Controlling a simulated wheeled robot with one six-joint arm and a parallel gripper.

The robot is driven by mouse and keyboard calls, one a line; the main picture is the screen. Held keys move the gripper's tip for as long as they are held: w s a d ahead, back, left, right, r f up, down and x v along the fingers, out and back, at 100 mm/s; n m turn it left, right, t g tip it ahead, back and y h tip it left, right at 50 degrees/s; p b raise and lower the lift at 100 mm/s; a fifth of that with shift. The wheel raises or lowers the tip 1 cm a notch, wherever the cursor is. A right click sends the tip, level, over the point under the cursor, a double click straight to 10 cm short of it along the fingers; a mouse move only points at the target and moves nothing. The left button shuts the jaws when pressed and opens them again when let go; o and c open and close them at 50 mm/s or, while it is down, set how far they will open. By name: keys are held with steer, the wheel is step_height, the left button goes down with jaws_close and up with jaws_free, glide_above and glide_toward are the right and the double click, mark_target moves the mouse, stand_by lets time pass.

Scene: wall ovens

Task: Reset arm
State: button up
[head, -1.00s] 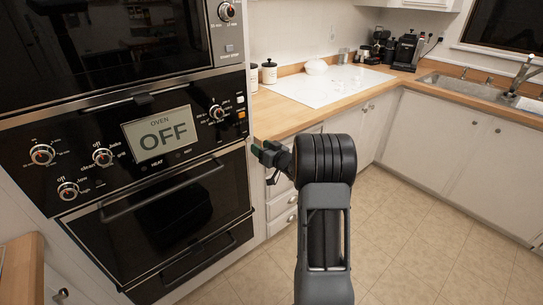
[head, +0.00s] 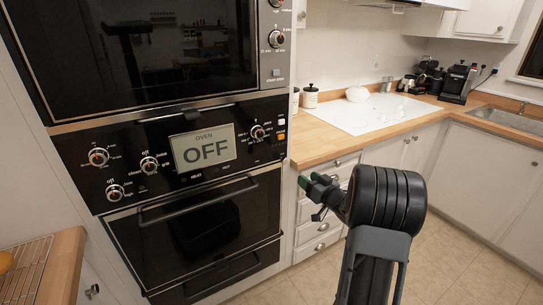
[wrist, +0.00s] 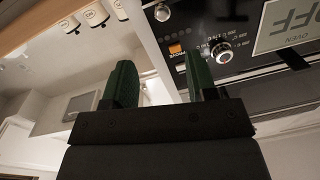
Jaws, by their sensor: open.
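My gripper (head: 311,183) is in front of the cabinet drawers, just right of the lower oven door in the head view. In the wrist view its two green fingers (wrist: 158,83) are apart, with nothing between them. My arm is bent, and its dark elbow hides part of the drawers. The wall oven (head: 205,215) is at the left with its door shut, and its display (head: 204,149) reads OFF. The oven's control panel (wrist: 235,50) shows at the upper right of the wrist view, with a knob (wrist: 222,54) and an orange button (wrist: 175,50).
A wooden counter (head: 310,145) with a white board (head: 365,115) runs to the right of the oven. White canisters (head: 310,97) stand by the oven, and coffee machines (head: 457,84) at the back. A wire rack (head: 25,268) is at lower left. Tiled floor (head: 470,265) lies free at right.

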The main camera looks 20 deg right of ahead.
steer(key=s+d+f+m+g+h, duration=0.2)
steer(key=d+f+g+h, duration=0.25)
steer(key=f, duration=0.25)
steer(key=s+m+g+h+p, duration=0.1)
steer(key=s+m+g+h, duration=0.1)
steer(key=s+g+h, duration=0.35)
steer(key=s+a+r+n+g+y+p, duration=0.1)
steer(key=s+a+r, duration=0.3)
steer(key=a, duration=0.4)
steer(key=s+a+r+n+g+y+p, duration=0.1)
steer(key=s+a+r+y+p, duration=0.1)
steer(key=s+a+r, duration=0.3)
steer(key=s+a+r+n+g+y+p, duration=0.1)
steer(key=s+a+r+g+y+p, duration=0.1)
steer(key=s+a, duration=0.6)
steer(key=a+r+y, duration=0.1)
steer(key=a+r, duration=0.1)
steer(key=a, duration=0.2)
steer(key=shift+s+r, duration=0.25)
steer(key=shift+r, duration=0.15)
stand_by(1.4)
